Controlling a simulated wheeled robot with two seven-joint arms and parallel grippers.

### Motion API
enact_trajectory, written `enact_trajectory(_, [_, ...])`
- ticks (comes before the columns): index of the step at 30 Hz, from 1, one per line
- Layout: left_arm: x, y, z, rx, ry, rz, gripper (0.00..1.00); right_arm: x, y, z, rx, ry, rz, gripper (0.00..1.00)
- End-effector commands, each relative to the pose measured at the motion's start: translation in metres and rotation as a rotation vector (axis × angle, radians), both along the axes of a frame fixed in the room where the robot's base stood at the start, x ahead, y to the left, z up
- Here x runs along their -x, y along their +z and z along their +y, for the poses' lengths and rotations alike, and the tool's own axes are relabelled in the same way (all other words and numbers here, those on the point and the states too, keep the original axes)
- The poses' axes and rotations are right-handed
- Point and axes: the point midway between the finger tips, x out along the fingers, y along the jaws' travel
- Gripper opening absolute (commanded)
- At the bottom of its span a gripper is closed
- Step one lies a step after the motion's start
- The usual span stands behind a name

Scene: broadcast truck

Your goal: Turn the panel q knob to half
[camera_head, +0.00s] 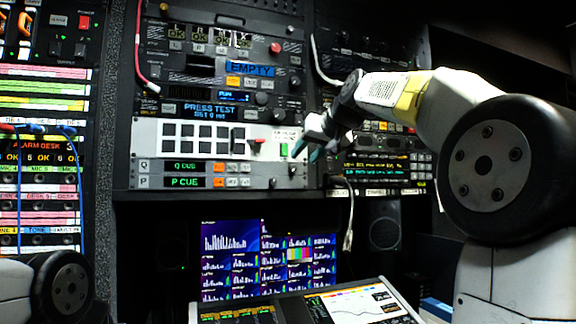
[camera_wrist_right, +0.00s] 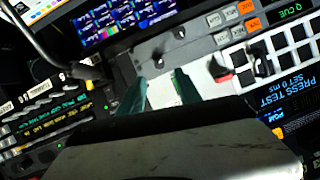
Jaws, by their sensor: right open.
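In the right wrist view, a small dark knob (camera_wrist_right: 157,62) sits in line with the Q CUE row, just beyond my right fingertips. A similar knob (camera_wrist_right: 180,32) is in line with the P CUE row. My right gripper (camera_head: 309,152) is in front of the panel's right end; in the wrist view it (camera_wrist_right: 160,84) is open, with nothing between its fingers. I cannot tell the Q knob's setting. My left gripper is out of view.
A red-and-black lever (camera_wrist_right: 222,72) is close to the right of the fingers in the wrist view. A hanging cable (camera_head: 348,220) and a lit monitor (camera_head: 270,262) are below. A sloped console (camera_head: 355,303) stands at the front. Other rack units crowd above.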

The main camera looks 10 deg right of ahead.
Motion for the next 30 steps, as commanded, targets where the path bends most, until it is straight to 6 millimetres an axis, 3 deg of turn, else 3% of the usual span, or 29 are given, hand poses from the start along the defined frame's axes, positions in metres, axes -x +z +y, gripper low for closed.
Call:
enact_trajectory(10, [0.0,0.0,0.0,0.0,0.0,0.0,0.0,-0.047,-0.021,0.015,0.0,0.001,0.002,0.41])
enact_trajectory(22, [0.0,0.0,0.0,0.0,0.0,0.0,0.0,-0.057,-0.025,0.018,0.0,0.0,0.001,0.41])
enact_trajectory(23, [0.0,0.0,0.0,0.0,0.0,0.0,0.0,-0.057,-0.025,0.018,0.0,0.0,0.001,0.39])
enact_trajectory(29, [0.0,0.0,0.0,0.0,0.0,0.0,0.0,-0.057,-0.025,0.018,0.0,0.0,0.001,0.0])
enact_trajectory(30, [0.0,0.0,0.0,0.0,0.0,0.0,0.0,-0.057,-0.025,0.018,0.0,0.0,0.001,0.0])
